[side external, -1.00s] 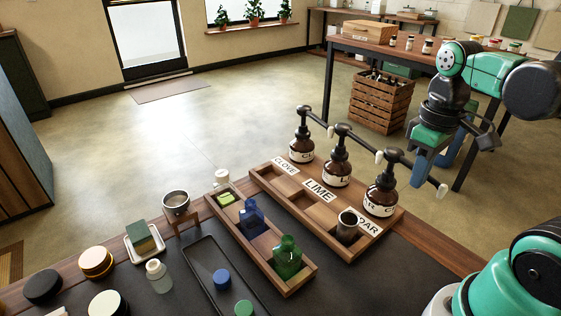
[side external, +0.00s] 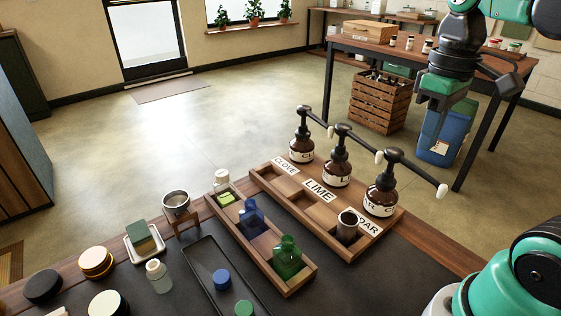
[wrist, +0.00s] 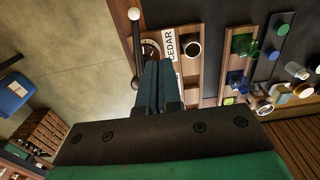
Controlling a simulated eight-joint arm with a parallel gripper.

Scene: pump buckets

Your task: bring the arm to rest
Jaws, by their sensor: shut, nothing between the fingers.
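My gripper (side external: 438,118) hangs in the air at the upper right of the side view, beyond and above the pump bottles. Its fingers are shut together with nothing between them. In the wrist view the closed fingers (wrist: 158,85) point toward the tray with the CEDAR label (wrist: 171,45). The cedar pump bottle (side external: 380,200) stands upright at the tray's near end. The lime pump bottle (side external: 337,173) and the clove pump bottle (side external: 302,148) stand in a row behind it. My gripper touches none of them.
A metal cup (side external: 348,227) stands in the labelled wooden tray (side external: 330,240). A second tray holds a blue bottle (side external: 251,217) and a green bottle (side external: 287,258). A dark table (side external: 345,47), a wooden crate (side external: 380,100) and a blue bin (side external: 445,138) stand behind. Open floor lies left of them.

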